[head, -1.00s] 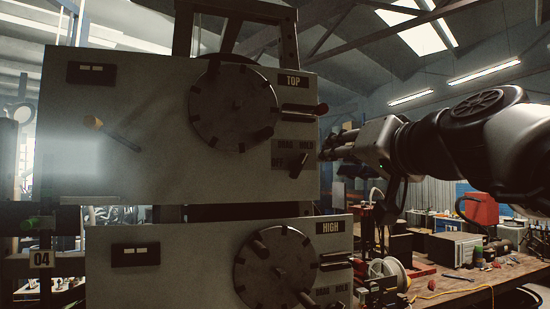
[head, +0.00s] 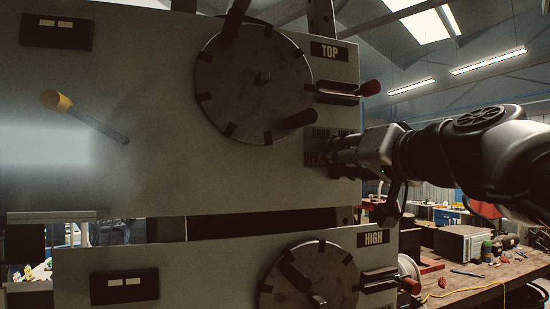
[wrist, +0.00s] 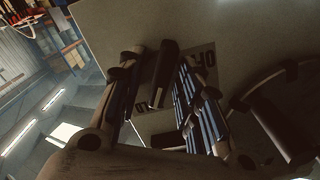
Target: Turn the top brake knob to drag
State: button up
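The top brake knob is a small dark lever (wrist: 163,74) on the pale upper panel (head: 120,165), below the TOP sign. In the head view my gripper (head: 342,157) reaches in from the right and hides most of the knob. The knob's label plate (head: 322,133) with DRAG and OFF is partly covered. I cannot tell which mark the knob points at.
A cluttered workbench (head: 470,285) stands at right.

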jog(key=shift+s, duration=0.1)
jog(key=shift+c, duration=0.3)
jog(key=c, duration=0.7)
